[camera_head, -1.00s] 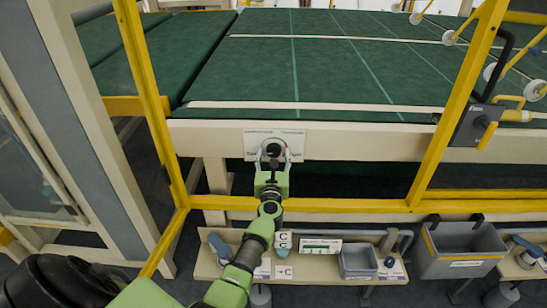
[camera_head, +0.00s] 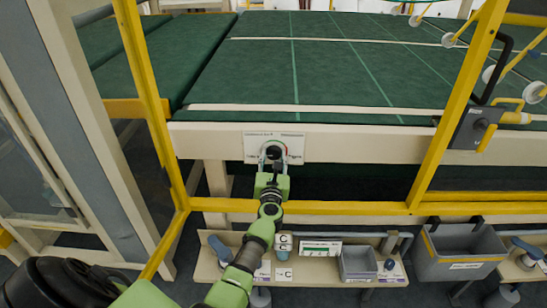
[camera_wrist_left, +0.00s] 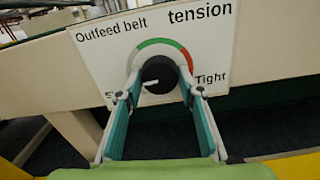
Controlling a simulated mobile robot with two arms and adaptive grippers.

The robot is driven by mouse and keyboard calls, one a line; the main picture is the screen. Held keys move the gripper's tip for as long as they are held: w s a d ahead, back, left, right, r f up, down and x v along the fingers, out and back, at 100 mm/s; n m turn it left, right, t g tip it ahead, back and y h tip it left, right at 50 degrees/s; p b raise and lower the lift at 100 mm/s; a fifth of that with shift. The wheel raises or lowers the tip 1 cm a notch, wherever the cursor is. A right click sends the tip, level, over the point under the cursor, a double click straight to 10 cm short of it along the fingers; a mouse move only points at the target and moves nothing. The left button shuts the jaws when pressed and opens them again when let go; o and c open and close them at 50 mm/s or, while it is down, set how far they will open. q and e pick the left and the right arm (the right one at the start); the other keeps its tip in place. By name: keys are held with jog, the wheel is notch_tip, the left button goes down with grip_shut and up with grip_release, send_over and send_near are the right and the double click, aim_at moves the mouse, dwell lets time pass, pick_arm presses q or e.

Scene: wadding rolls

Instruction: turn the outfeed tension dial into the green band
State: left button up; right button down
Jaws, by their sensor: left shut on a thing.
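The outfeed tension dial (camera_wrist_left: 158,74) is a black round knob on a white plate (camera_wrist_left: 100,65), which reads "Outfeed belt tension" in the left wrist view. Its white pointer mark points left and slightly down. The label at lower left is mostly hidden by a finger. My left gripper (camera_wrist_left: 159,88) is shut on the knob, one finger on each side. In the head view it reaches the plate (camera_head: 293,150) from below. My right gripper is not in view.
A yellow frame (camera_head: 330,207) surrounds the work area, with a crossbar just below the dial. Green belts (camera_head: 330,65) lie above it. A beige shelf (camera_head: 330,266) below holds a grey bin and labelled controls. A larger grey bin (camera_head: 459,253) hangs at right.

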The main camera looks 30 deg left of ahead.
pick_arm(q)
jog(key=m+p, duration=0.1)
jog(key=m, duration=0.4)
jog(key=m+p, duration=0.2)
jog(key=m, duration=0.3)
jog(key=shift+r+m, duration=0.15)
jog(key=shift+m, duration=0.15)
jog(key=m+p, duration=0.2)
jog(key=m, duration=0.3)
jog(key=shift+a, duration=0.1)
jog(key=shift+m+p, duration=0.65)
jog(key=shift+m, duration=1.75)
jog(key=o, duration=1.1)
jog(key=shift+s, duration=0.1)
